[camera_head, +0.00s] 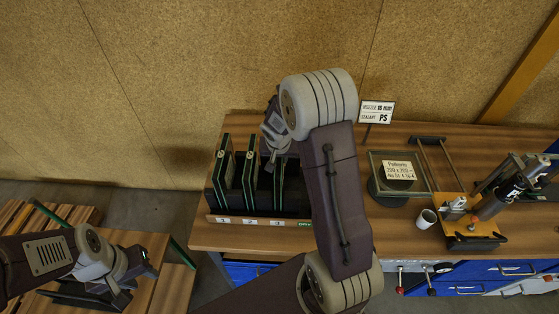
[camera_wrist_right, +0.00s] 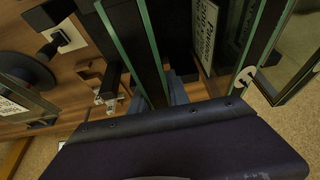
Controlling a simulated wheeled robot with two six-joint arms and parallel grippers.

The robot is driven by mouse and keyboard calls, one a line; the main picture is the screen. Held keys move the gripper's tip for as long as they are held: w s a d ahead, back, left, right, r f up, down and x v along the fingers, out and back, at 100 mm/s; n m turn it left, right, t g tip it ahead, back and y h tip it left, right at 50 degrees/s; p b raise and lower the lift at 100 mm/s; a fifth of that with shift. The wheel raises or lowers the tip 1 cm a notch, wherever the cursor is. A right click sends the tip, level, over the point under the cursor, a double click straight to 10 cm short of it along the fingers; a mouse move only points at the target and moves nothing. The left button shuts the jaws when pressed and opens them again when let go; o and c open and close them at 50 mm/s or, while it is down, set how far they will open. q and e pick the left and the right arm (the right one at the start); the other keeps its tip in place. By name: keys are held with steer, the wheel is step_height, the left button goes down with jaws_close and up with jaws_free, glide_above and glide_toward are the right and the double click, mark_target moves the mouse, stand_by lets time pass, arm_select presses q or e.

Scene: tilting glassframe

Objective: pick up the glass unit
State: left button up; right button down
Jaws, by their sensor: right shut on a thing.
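Several glass units with green edges stand upright in a dark slotted rack (camera_head: 296,202) on the bench. The rightmost glass unit (camera_head: 278,184) is below my right gripper (camera_head: 271,158), which is partly hidden by its own arm. In the right wrist view, the right gripper (camera_wrist_right: 172,88) is shut on the upper edge of this glass unit (camera_wrist_right: 136,52), with another labelled unit (camera_wrist_right: 206,32) to the right. My left gripper (camera_head: 138,268) is at the lower left, away from the rack; its finger gap is not clear.
A round dark stand (camera_head: 379,188) holds a clear pane with a paper label. A white mug (camera_head: 427,218) and an orange-based fixture (camera_head: 470,236) are further right. A sign (camera_head: 377,112) stands behind. Wooden slats (camera_head: 178,283) are at lower left.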

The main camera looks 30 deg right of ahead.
step_height(320, 180, up, 17)
stand_by(0.4)
steer(key=shift+w+r, duration=0.1)
